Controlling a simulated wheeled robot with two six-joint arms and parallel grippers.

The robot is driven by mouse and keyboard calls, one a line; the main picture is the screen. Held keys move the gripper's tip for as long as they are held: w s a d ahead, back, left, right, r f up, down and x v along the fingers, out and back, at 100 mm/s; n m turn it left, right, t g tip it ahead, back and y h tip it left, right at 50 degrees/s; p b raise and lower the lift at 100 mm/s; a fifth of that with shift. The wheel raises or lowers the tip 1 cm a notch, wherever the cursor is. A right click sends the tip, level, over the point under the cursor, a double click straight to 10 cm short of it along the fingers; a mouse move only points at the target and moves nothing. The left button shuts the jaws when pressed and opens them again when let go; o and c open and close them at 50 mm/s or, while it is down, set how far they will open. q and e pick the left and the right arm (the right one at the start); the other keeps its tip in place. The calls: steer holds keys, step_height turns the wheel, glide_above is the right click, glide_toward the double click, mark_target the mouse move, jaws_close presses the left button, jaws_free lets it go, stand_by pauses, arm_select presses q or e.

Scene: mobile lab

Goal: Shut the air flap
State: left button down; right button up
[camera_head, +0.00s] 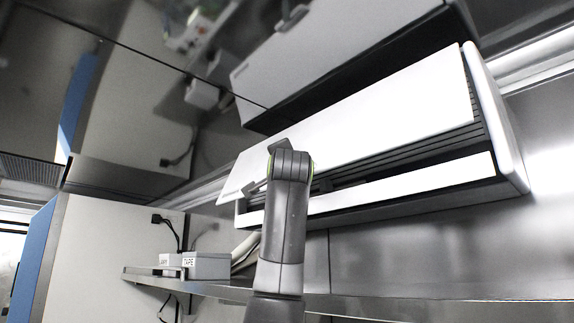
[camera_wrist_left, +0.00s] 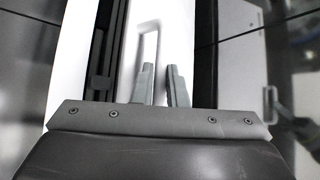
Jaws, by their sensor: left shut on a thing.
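The air flap (camera_head: 380,108) is a long white panel on the front of a white wall unit (camera_head: 500,120). It stands open, with a dark slatted gap (camera_head: 420,150) between it and the unit's lower white strip. My left arm reaches up to the flap's left part, and its wrist hides the fingers in the head view. In the left wrist view my left gripper (camera_wrist_left: 161,85) is at the flap's white face (camera_wrist_left: 175,30), shut on a slim grey handle (camera_wrist_left: 150,38). The fingers partly cover the handle. My right gripper is not in view.
A metal shelf (camera_head: 390,304) runs below the unit, with grey boxes (camera_head: 208,266) on it, one labelled TAPE. A glossy dark surface (camera_head: 150,70) above mirrors the unit.

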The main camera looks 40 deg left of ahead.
arm_select(q)
steer(key=w+f, duration=0.3)
steer(key=w, duration=0.4)
steer(key=shift+w+d+f, duration=0.2)
steer(key=shift+w+d, duration=0.15)
steer(key=shift+w, duration=0.05)
steer(key=shift+f, duration=0.1)
steer(key=c, duration=1.8)
jaws_free()
steer(key=shift+w, duration=0.1)
steer(key=o, duration=0.3)
steer(key=shift+w+a+f, duration=0.1)
steer(key=shift+w, duration=0.2)
steer(key=shift+o, duration=0.2)
steer(key=shift+s, duration=0.1)
